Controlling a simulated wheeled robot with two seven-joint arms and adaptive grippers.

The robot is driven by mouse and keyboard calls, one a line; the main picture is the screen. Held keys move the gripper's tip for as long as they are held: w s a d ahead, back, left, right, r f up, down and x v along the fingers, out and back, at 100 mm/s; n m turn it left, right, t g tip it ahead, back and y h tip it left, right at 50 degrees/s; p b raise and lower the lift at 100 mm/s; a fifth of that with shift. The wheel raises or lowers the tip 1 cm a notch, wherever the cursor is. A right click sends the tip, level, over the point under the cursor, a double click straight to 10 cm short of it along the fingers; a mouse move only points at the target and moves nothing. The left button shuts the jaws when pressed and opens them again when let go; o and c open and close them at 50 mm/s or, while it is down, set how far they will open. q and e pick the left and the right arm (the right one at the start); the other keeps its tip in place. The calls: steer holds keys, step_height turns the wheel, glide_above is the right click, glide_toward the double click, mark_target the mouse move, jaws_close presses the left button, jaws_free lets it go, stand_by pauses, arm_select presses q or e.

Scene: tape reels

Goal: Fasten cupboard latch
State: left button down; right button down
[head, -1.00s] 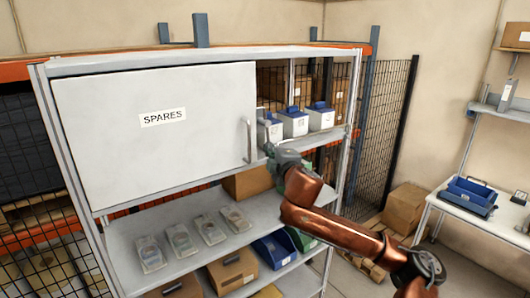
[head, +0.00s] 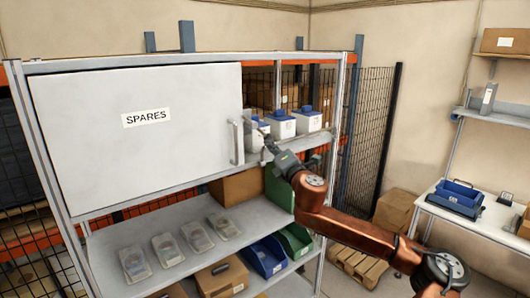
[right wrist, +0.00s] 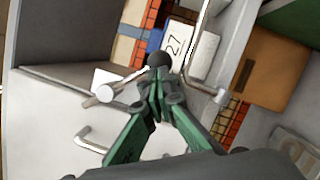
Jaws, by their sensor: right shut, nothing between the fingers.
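The cupboard door (head: 135,155) is white, marked SPARES, and looks closed against its frame. Its upright bar handle (head: 237,142) is at the right edge. My right gripper (head: 266,143) is just right of the handle. Its green fingers (right wrist: 157,88) are shut and empty, with tips right by the knob; I cannot tell whether they touch it. My left gripper is not in view.
White bins with blue tops (head: 281,124) stand on the shelf close behind my right gripper. A cardboard box (head: 237,187), a green bin (head: 279,190) and several clear packs (head: 168,248) are below. A bent metal bar (right wrist: 203,45) is near the fingers.

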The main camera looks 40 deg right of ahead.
steer(key=n, duration=0.1)
steer(key=d+r+n, duration=0.1)
steer(key=n, duration=0.1)
steer(key=d+n+t+y, duration=0.1)
steer(key=shift+d+r, duration=0.1)
steer(key=shift+r, duration=0.15)
steer(key=shift+d+r+n+t+y+b, duration=0.2)
steer(key=shift+r+n+y, duration=0.2)
steer(key=shift+n, duration=0.55)
steer(key=shift+d+r+n+t+y+b, duration=0.1)
steer(key=shift+d+r+n+y, duration=0.25)
steer(key=shift+n, duration=0.55)
steer(key=shift+d+r+n+t+y+b, duration=0.1)
steer(key=shift+r+n+y, duration=0.15)
steer(key=shift+r+n, duration=0.5)
steer(key=shift+f+n, duration=0.2)
steer(key=shift+n, duration=0.1)
steer(key=f+b, duration=0.1)
steer(key=s+a+f+b, duration=0.1)
steer(key=f+b, duration=0.1)
steer(key=shift+s+a+f, duration=0.2)
steer(key=shift+s+f, duration=0.1)
steer(key=shift+f, duration=0.1)
steer(key=b+v, duration=1)
steer(key=b, duration=0.8)
steer(key=shift+s+r, duration=0.15)
steer(key=shift+r, duration=0.15)
steer(key=shift+a, duration=0.1)
